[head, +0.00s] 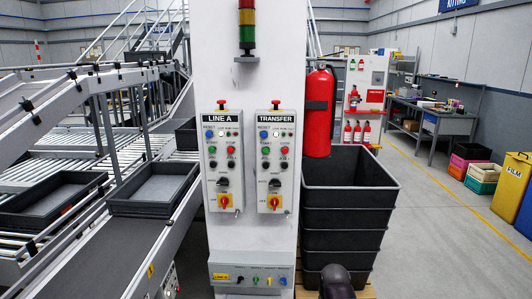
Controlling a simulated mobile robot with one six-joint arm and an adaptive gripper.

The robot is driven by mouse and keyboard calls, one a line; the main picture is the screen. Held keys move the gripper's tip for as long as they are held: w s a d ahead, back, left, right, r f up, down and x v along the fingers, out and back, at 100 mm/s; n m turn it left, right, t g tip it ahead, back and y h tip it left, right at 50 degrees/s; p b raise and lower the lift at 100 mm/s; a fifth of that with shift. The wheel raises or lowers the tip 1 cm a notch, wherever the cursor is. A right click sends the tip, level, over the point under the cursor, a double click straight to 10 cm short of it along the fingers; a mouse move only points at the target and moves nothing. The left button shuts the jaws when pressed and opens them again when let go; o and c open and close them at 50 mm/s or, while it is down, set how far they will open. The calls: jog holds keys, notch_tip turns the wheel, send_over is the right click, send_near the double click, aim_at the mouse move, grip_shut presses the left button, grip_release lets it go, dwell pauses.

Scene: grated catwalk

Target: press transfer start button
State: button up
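The panel labelled TRANSFER (275,173) is a light grey control box on the right part of the white column's face. Its green button (265,151) sits at the upper left of the panel, with a red button (285,150) to its right. A blue button (264,134) is above the green one, and small dark buttons are below. The lettering beside the buttons is too small to read surely. A dark rounded piece, probably part of my arm, shows at the bottom edge, right of the column. No gripper fingers show.
The similar LINE A panel (223,173) is left of the TRANSFER panel. A lower grey box (251,275) juts out below. A fire extinguisher (319,112) and stacked black crates (348,200) stand right of the column. Roller conveyors with trays (153,208) fill the left.

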grip_shut()
dwell(1.0)
